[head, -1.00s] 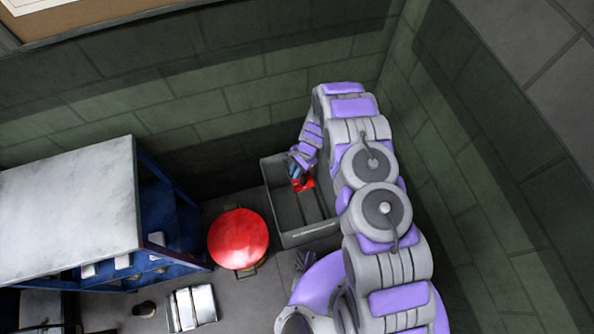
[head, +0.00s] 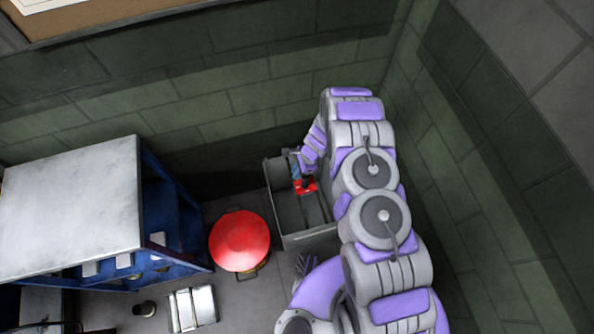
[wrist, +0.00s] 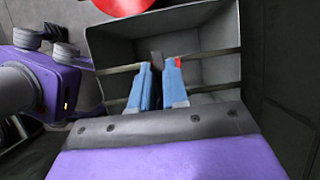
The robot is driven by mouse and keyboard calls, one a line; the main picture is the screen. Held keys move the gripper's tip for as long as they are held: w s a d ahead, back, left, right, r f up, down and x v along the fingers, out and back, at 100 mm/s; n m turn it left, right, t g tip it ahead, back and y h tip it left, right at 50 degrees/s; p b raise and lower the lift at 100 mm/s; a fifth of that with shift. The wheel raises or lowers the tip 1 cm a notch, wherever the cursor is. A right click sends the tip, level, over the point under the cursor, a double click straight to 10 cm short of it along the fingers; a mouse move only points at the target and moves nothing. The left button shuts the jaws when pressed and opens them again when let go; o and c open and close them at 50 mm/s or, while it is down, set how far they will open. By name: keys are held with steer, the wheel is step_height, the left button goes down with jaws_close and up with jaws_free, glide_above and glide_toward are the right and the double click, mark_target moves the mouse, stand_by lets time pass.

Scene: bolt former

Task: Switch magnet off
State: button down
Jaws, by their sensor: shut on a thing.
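My gripper (head: 297,168) reaches down into an open grey bin (head: 312,236) in the corner. It is shut on a small red and dark thing (head: 306,186), perhaps the magnet. In the wrist view, the two blue fingers (wrist: 160,84) stand close together over the grey bin (wrist: 112,48). A dark piece of the held thing (wrist: 157,58) shows between the fingertips, with a bit of red beside the right one. The rest is hidden by the fingers. I cannot tell whether it touches the bin floor, and any switch is too small to make out.
A round red-topped object (head: 239,241) stands just left of the bin, and it shows at the top of the wrist view (wrist: 122,4). A blue rack with a pale top (head: 70,205) is farther left. Green block walls (head: 215,110) close in behind and at right.

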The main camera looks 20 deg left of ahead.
steer(key=c, duration=1.1)
jaws_free()
steer(key=p+v, duration=0.3)
steer(key=v, duration=1.4)
steer(key=shift+r, duration=0.1)
